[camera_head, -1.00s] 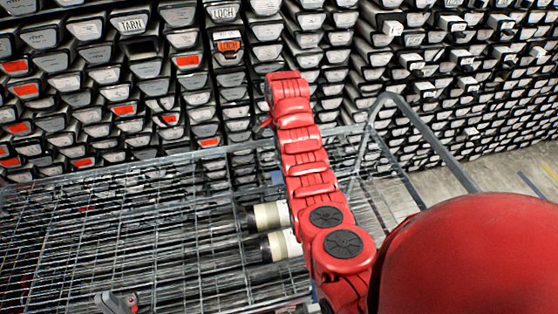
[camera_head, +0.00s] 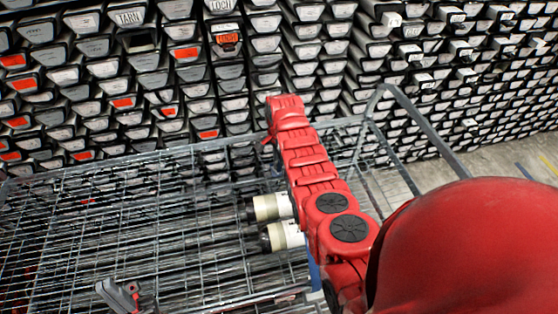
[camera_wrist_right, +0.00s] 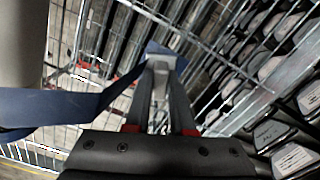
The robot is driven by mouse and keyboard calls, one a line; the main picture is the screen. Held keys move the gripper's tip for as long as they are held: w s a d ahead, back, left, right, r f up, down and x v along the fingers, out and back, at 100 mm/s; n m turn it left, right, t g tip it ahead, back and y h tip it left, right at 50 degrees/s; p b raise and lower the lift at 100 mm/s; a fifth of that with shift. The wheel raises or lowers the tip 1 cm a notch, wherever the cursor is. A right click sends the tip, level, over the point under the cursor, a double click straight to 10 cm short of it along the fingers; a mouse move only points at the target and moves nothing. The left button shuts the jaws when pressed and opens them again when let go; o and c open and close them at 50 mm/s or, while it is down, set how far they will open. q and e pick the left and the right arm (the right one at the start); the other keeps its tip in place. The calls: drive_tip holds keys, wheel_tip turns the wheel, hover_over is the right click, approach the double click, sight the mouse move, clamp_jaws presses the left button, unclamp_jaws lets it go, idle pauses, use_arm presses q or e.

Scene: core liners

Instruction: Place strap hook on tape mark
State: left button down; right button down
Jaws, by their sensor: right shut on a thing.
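The strap hook (camera_wrist_right: 162,62) is a grey fitting with blue strap on it, between my right gripper's fingertips in the right wrist view. My right gripper (camera_wrist_right: 160,78) is shut on it, above wire mesh. The blue strap (camera_wrist_right: 60,105) runs off to the left; a blue piece also shows beside my red right arm in the head view (camera_head: 315,275). The right gripper cannot be made out in the head view. My left gripper (camera_head: 122,295) is at the bottom left, partly cut off; its opening is unclear. I cannot pick out the tape mark.
A wire mesh cart (camera_head: 150,215) with a raised tube handle (camera_head: 415,110) fills the middle. Two cream-ended cylinders (camera_head: 270,207) (camera_head: 284,236) lie beside my arm. Stacked labelled trays (camera_head: 130,17) form a wall behind. Floor (camera_head: 500,170) shows at right.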

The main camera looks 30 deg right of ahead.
drive_tip(key=shift+f, duration=0.15)
drive_tip(key=c, duration=0.8)
unclamp_jaws()
drive_tip(key=shift+o, duration=0.2)
drive_tip(key=shift+w+r, duration=0.15)
drive_tip(key=shift+r, duration=0.4)
wheel_tip(320, 180, up, 8)
drive_tip(key=shift+r+b, duration=0.1)
drive_tip(key=shift+b, duration=0.95)
drive_tip(key=r+p, duration=0.2)
drive_tip(key=r, duration=0.1)
drive_tip(key=shift+s, duration=0.2)
